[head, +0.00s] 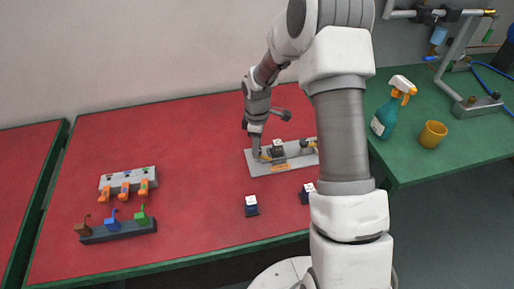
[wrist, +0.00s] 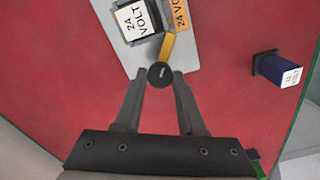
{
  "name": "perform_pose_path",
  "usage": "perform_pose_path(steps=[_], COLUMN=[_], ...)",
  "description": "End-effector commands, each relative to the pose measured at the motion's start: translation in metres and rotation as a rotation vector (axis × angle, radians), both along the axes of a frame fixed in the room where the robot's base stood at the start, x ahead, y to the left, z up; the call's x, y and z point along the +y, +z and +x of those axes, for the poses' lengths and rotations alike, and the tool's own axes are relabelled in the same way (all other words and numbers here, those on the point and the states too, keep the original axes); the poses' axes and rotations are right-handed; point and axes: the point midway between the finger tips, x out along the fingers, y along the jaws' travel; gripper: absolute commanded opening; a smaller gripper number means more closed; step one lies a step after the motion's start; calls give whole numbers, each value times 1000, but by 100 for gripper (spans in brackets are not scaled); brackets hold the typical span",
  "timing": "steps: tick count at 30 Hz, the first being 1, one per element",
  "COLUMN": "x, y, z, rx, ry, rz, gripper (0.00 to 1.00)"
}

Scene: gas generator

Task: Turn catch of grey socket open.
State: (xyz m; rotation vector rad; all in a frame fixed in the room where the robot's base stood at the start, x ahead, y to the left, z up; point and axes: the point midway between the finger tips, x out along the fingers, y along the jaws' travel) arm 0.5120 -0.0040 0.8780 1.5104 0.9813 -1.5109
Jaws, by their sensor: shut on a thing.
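A grey base plate (head: 262,169) lies on the red table, and it also shows in the wrist view (wrist: 199,52). A block with a white "24 VOLT" top (wrist: 137,20) stands on it, beside an orange label (wrist: 180,14). A yellow catch lever (wrist: 168,45) reaches from beside the block to a dark round knob (wrist: 160,75). My gripper (wrist: 161,77) has its fingertips on both sides of this knob, shut on the catch's end. In the head view my gripper (head: 258,154) is at the plate's left end. The socket's far part is cut off in the wrist view.
A dark blue block with a white label (wrist: 280,70) stands near the plate; another (head: 308,190) stands by my arm. A grey rack with orange parts (head: 128,181) and a coloured-hook stand (head: 118,232) are at left. A spray bottle (head: 385,118) and yellow cup (head: 432,135) stand on the green table.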

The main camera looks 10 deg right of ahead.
Motion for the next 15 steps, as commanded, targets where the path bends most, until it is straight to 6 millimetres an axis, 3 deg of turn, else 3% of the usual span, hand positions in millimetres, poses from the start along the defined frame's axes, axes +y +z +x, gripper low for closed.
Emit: perform_pose_path(steps=[15], x=[0], y=[-1], z=[1], rx=[-2], ry=[-491], rz=[-1], gripper=[0])
